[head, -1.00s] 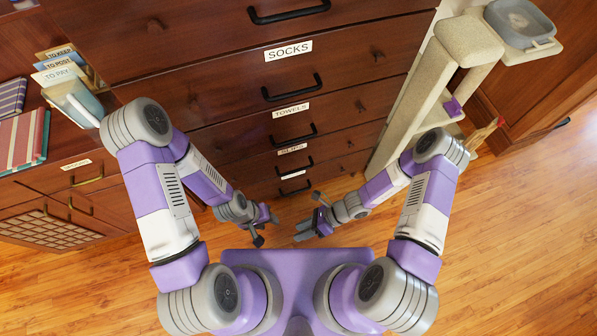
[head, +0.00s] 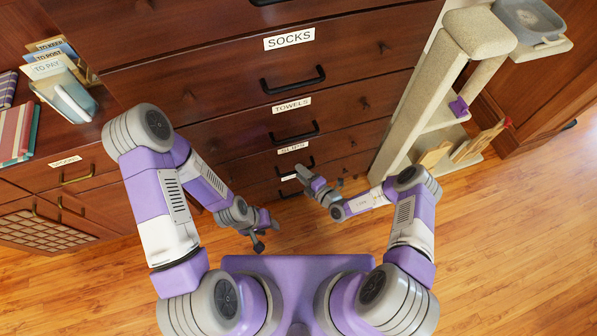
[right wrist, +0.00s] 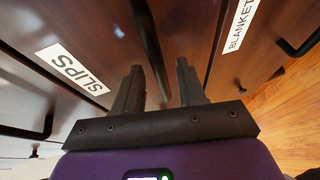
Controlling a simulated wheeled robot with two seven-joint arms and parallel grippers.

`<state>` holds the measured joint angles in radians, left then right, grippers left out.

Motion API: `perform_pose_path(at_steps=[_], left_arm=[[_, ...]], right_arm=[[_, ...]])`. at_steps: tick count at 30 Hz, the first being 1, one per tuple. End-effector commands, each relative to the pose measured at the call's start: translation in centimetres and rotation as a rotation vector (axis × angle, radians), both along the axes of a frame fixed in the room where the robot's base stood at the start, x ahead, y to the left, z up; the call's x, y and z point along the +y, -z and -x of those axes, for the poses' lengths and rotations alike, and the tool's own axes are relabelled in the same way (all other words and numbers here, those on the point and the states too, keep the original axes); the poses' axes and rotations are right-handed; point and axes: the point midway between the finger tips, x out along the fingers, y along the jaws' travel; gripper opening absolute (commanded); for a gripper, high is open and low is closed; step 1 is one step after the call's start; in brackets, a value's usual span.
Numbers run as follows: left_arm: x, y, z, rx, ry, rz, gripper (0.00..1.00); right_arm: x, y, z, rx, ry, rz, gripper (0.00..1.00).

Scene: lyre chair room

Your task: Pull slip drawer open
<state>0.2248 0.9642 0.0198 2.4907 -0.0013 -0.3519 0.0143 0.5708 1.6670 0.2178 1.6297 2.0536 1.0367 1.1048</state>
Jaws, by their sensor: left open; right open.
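The slips drawer (head: 240,172) is a dark wooden drawer front, shut, low in the chest, with a white SLIPS label (right wrist: 73,68) and a black bar handle (right wrist: 148,36). My right gripper (head: 307,178) is open at the chest, close to this handle. In the right wrist view its two fingers (right wrist: 159,68) stand on either side of the handle; I cannot tell whether they touch it. My left gripper (head: 265,232) is open and empty, lower and to the left, away from the chest.
The towels drawer (head: 225,135) is above and the BLANKET label (right wrist: 241,24) marks the drawer below. A beige cat tree (head: 415,110) stands close on the right. A side cabinet (head: 75,170) with letter holder and books is left. Wooden floor (head: 480,240) is clear at right.

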Motion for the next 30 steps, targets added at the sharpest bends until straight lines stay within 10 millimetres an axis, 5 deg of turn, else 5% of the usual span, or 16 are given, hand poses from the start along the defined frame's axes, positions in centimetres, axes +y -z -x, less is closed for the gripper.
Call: perform_pose_path(at_steps=[14, 22, 30], left_arm=[[0.0, 0.7, 0.0, 0.0, 0.0, 0.0, 0.43], [0.0, 0.7, 0.0, 0.0, 0.0, 0.0, 0.43], [0.0, 0.7, 0.0, 0.0, 0.0, 0.0, 0.43]], right_arm=[[1.4, 0.4, -1.6, 0.0, -0.001, 0.002, 0.4], [1.4, 0.4, -1.5, -0.001, -0.003, 0.003, 0.02], [1.3, 0.3, -1.5, -0.002, -0.002, 0.002, 0.0]])
